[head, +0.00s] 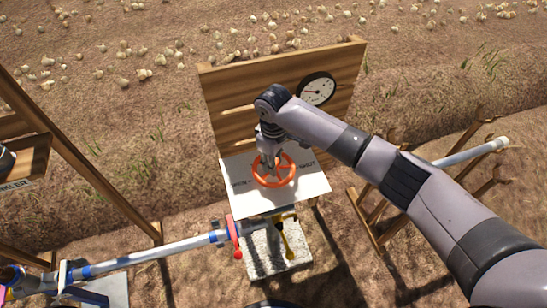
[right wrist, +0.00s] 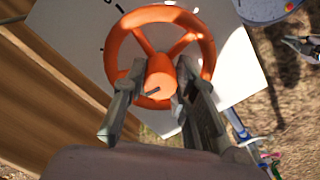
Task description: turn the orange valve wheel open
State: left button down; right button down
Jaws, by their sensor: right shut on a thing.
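The orange valve wheel (head: 274,170) lies on a white panel (head: 305,189) in front of a wooden board. My right gripper (head: 268,160) reaches down over the wheel and is shut on its middle. In the right wrist view the two fingers (right wrist: 157,98) stand on either side of the wheel's round hub (right wrist: 161,73), with rim and spokes beyond them. The fingers and wrist hide part of the wheel in the head view. My left gripper does not show in the head view. A dark pronged shape (right wrist: 303,46) at the right wrist view's edge may be it, too small to tell.
A round gauge (head: 317,89) sits on the wooden board (head: 232,100) behind the wheel. A pipe (head: 160,252) with a red handle (head: 235,240) and a yellow handle (head: 287,240) runs below the panel. Wooden trestles stand at both sides.

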jog(key=n, duration=0.4)
jog(key=shift+r+n+p, duration=0.1)
jog(key=shift+n+p, duration=0.2)
jog(key=shift+p, duration=0.1)
jog(key=n, duration=0.4)
jog(key=shift+n, duration=0.3)
jog(key=n, duration=0.4)
jog(key=shift+n, duration=0.3)
jog(key=n, duration=0.5)
jog(key=shift+b, duration=0.35)
jog(key=shift+n, duration=0.4)
jog(key=c, duration=1.3)
grip_release()
